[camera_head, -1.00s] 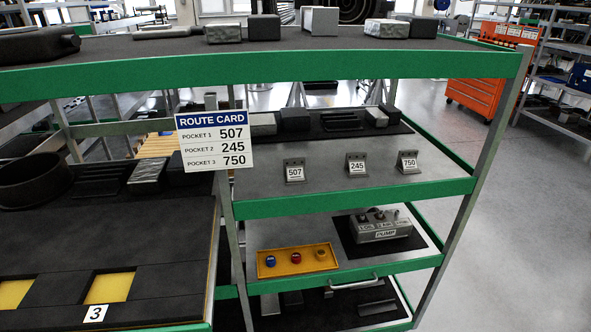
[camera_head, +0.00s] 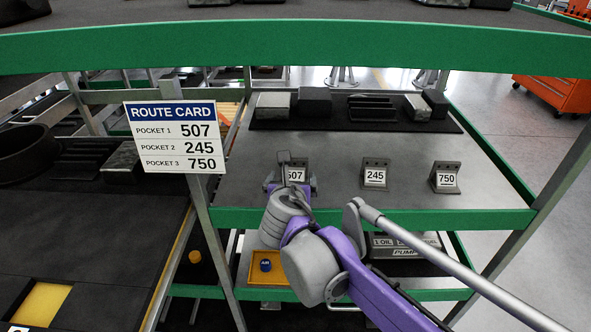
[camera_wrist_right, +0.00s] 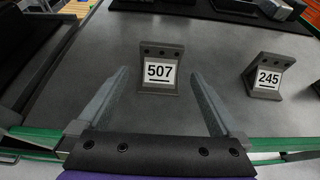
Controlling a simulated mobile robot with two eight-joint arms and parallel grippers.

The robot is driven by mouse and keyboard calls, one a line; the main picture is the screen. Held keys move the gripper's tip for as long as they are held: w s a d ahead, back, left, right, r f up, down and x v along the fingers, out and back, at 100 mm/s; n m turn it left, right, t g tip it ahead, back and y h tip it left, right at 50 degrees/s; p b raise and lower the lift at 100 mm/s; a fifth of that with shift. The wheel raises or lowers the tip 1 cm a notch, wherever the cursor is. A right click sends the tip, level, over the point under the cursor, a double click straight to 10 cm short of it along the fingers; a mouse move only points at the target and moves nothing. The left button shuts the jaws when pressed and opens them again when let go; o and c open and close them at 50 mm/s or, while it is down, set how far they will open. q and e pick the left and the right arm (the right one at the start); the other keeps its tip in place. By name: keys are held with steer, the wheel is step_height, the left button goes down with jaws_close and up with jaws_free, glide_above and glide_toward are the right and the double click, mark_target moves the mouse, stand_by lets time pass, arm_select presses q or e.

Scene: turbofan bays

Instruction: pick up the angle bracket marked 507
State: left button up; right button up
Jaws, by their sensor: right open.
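The angle bracket marked 507 (camera_head: 297,174) stands upright on the grey middle shelf, partly hidden behind my right gripper in the head view. In the right wrist view the whole bracket 507 (camera_wrist_right: 159,70) shows, grey with a white label. My right gripper (camera_head: 291,186) is open and empty. In the right wrist view its two fingers (camera_wrist_right: 160,82) point toward the bracket, one on each side and a little short of it, with no visible contact. My left gripper is not in view.
Bracket 245 (camera_head: 375,174) and bracket 750 (camera_head: 446,177) stand to the right on the same shelf. Grey and black blocks sit on a dark mat (camera_head: 345,126) behind. A green rail (camera_head: 440,218) edges the shelf front. The route card (camera_head: 174,137) hangs at left.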

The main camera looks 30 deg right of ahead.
mark_target(294, 170)
steer(key=x, duration=0.2)
steer(key=shift+w+f, duration=0.15)
steer(key=shift+w, duration=0.15)
steer(key=x, duration=0.6)
steer(key=shift+s+d, duration=0.15)
steer(key=shift+s, duration=0.05)
steer(key=shift+s, duration=0.1)
steer(key=shift+c, duration=0.3)
steer(key=c, duration=1.2)
